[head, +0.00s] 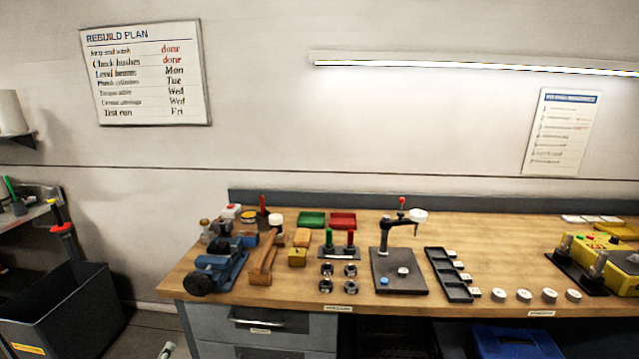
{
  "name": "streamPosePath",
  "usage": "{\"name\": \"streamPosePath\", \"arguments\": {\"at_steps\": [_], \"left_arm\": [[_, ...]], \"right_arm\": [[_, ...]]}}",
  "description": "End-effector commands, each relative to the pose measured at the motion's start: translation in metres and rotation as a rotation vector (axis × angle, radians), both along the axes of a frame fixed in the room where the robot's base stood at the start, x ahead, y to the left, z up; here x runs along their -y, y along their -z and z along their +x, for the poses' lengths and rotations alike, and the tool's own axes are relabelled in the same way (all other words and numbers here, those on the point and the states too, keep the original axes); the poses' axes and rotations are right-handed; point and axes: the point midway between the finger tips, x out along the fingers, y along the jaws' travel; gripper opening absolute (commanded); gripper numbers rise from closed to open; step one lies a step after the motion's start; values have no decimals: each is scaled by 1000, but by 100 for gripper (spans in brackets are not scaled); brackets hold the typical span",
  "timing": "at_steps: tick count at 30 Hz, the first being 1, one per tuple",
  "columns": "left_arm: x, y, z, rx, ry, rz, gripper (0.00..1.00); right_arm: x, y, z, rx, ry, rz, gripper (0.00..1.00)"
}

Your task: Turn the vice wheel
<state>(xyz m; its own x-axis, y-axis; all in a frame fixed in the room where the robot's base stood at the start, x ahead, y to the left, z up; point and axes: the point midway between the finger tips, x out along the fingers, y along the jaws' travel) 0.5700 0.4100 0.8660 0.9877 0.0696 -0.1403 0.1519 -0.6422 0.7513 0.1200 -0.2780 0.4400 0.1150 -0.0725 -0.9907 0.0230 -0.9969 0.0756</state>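The blue vice (228,262) sits at the left end of the wooden workbench. Its dark round wheel (197,284) faces the front left and stands at the bench's front left corner. The wheel's turn angle is too small to read. Nothing touches the wheel. Neither of my grippers shows in the head view.
Red (343,220) and green (311,219) trays are behind. A dark press stand (397,272) is mid-bench. A dark bin (62,309) stands on the floor left, apart from the bench.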

Motion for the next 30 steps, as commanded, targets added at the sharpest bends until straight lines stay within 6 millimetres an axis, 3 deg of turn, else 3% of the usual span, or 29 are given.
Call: {"name": "streamPosePath", "arguments": {"at_steps": [5, 8, 11, 13, 17, 18, 21, 24, 27, 30], "left_arm": [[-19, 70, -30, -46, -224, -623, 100], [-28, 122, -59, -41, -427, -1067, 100], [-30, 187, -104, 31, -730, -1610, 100], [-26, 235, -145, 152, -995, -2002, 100], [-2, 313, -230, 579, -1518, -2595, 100], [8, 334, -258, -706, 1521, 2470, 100], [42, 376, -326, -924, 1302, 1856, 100], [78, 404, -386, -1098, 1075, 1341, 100], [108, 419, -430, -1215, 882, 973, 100], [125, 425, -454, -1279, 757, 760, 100]], "right_arm": [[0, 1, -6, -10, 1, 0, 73], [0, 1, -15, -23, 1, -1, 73], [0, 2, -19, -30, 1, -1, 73], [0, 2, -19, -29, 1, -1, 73], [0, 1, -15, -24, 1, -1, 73], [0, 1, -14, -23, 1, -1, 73], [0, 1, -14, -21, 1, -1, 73], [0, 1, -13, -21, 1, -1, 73], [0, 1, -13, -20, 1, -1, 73], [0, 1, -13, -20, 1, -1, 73]]}}
